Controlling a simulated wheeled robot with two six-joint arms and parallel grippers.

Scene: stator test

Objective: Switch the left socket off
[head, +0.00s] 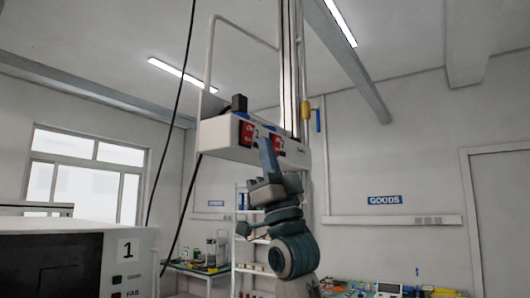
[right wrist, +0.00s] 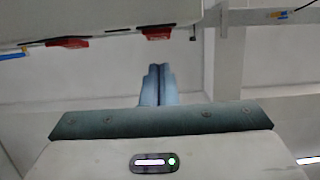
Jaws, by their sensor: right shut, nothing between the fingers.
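A white overhead socket box (head: 218,132) hangs high in the middle of the head view. Its front carries a left red socket (head: 246,134) and a right red socket (head: 279,143), each beside a numeral. My right gripper (head: 265,144) points up in front of the box, its fingers between the two sockets in the picture. In the right wrist view the fingers (right wrist: 157,72) are together and empty, with a gap to the box. Two red parts show there, one on the left (right wrist: 67,43) and one on the right (right wrist: 154,29). The switch positions cannot be read. My left gripper is not in view.
A black block (head: 239,103) sits on top of the box, and dark cables hang to its left. A white machine marked 1 (head: 75,240) stands at the lower left. Shelves and cluttered tables are behind. The air right of the box is mostly clear.

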